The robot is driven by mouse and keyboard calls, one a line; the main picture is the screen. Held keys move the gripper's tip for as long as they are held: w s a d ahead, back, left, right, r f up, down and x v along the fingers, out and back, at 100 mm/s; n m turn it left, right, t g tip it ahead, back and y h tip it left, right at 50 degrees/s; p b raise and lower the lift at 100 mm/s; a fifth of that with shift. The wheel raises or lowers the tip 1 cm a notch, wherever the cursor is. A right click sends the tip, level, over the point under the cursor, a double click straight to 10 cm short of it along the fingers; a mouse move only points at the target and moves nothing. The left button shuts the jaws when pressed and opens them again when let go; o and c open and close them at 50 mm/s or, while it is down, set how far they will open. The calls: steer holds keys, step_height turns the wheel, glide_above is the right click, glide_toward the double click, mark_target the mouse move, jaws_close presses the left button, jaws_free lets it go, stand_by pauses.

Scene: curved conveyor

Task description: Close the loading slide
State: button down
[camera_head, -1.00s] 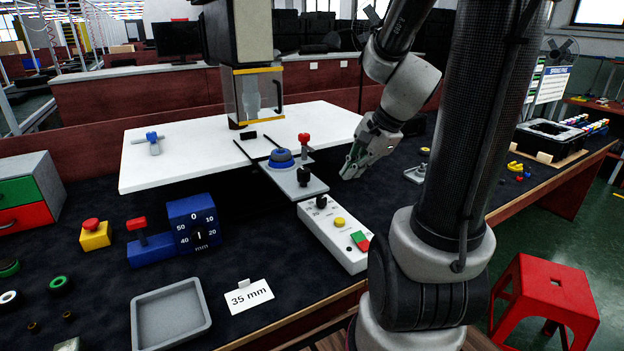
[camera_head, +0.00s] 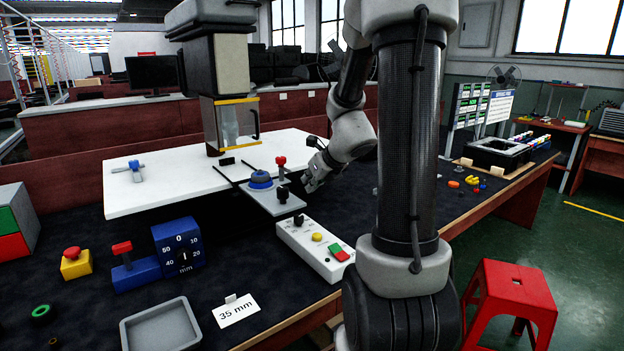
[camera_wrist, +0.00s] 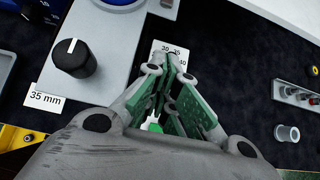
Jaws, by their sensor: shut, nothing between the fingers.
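The loading slide is a grey plate (camera_head: 262,203) pulled out from the white machine table (camera_head: 165,185) along two dark rails. It carries a blue round piece (camera_head: 261,180), a black knob (camera_head: 282,194) and a red-topped post (camera_head: 281,162). My gripper (camera_head: 309,184) is just right of the plate, near the black knob, and partly hidden by my arm. In the wrist view my gripper's green-padded fingers (camera_wrist: 166,62) are together and empty. The slide plate (camera_wrist: 112,62) with its black knob (camera_wrist: 75,58) lies left of them. I cannot tell whether they touch it.
A blue gauge (camera_head: 178,246), grey tray (camera_head: 160,326) and 35 mm card (camera_head: 237,309) are front left. The machine head (camera_head: 228,95) hangs above the table.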

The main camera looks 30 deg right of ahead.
mark_target(277, 185)
steer(key=w+f, duration=0.4)
steer(key=w, duration=0.4)
steer(key=shift+a, duration=0.1)
